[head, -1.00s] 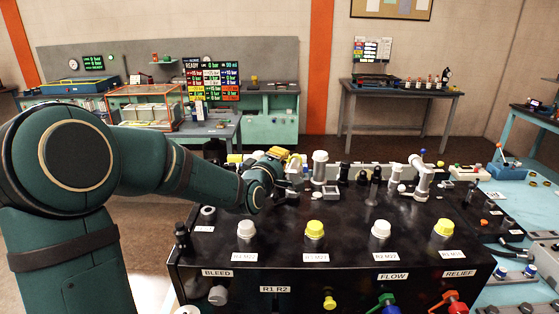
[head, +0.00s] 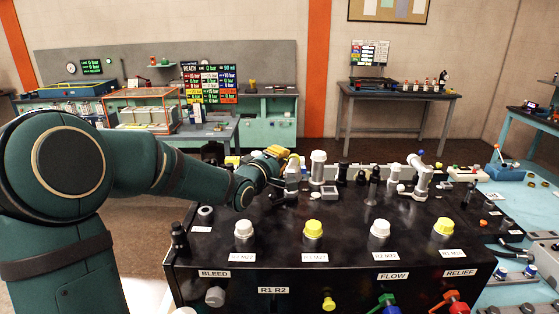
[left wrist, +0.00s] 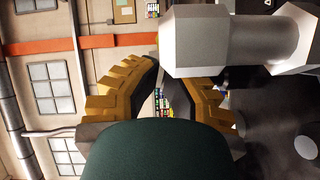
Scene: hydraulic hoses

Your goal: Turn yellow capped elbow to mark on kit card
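My left gripper (head: 283,156) is over the back left of the black bench, beside a pale upright fitting (head: 292,170). In the left wrist view its amber fingers (left wrist: 163,82) are apart, with background showing through a narrow gap. A large pale hex-ended fitting (left wrist: 195,42) lies close to the right finger and covers part of it; I cannot tell whether they touch. Two yellow caps (head: 314,229) and (head: 444,227) stand in the front row. I cannot pick out a yellow capped elbow at the gripper. The kit card is not clearly identifiable. My right gripper is not in view.
A tall pale fitting (head: 318,168) is just right of the gripper, and a pale elbow (head: 419,177) is farther right. The bench's middle top is mostly clear.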

